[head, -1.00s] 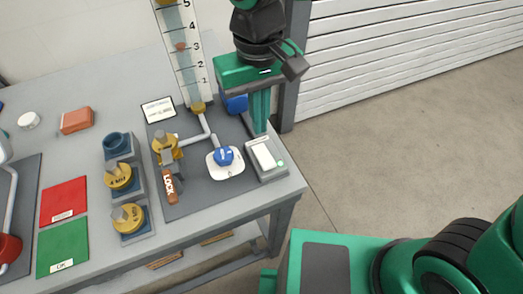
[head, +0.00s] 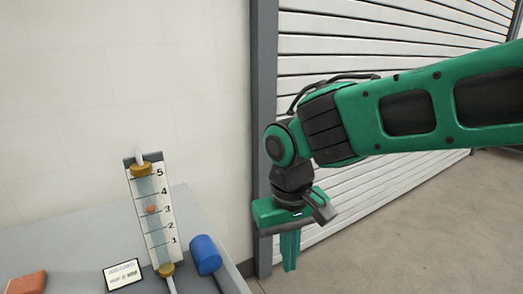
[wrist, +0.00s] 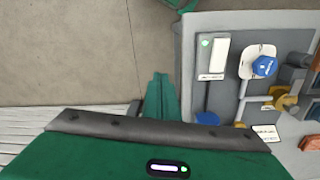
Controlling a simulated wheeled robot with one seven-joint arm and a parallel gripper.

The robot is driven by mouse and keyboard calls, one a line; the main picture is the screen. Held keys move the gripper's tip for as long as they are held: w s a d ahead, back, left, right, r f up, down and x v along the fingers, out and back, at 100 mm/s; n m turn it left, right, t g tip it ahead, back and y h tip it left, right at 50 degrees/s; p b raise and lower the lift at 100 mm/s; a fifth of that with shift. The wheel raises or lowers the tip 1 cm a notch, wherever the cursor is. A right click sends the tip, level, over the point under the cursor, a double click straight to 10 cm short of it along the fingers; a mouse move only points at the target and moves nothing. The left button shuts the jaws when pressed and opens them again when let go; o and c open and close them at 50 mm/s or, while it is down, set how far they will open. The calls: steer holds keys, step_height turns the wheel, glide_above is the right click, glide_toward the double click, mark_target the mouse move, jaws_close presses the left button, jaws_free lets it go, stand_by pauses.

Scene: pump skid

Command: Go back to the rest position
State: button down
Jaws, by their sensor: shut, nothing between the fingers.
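My gripper (head: 289,262) is shut and empty. In the head view it points down, to the right of the bench and in front of the slatted shutter. In the wrist view its closed green fingers (wrist: 160,92) hang over the floor beside the bench's edge, apart from everything on the bench. My arm reaches in from the right side of the head view.
The flow gauge (head: 151,215), a blue cylinder (head: 205,254), a small label card (head: 122,274) and an orange block (head: 27,283) are on the bench. The wrist view shows a white box with a green light (wrist: 213,58) and a blue knob (wrist: 263,66). Floor to the right is clear.

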steer(key=d+m, duration=0.5)
steer(key=d, duration=1.8)
steer(key=s+d+f+m, duration=0.2)
steer(key=s+d+m, duration=0.3)
steer(key=s+d, duration=0.7)
steer(key=shift+s+d+f+y, duration=0.25)
steer(key=shift+d+f+y, duration=0.05)
steer(key=shift+f, duration=0.1)
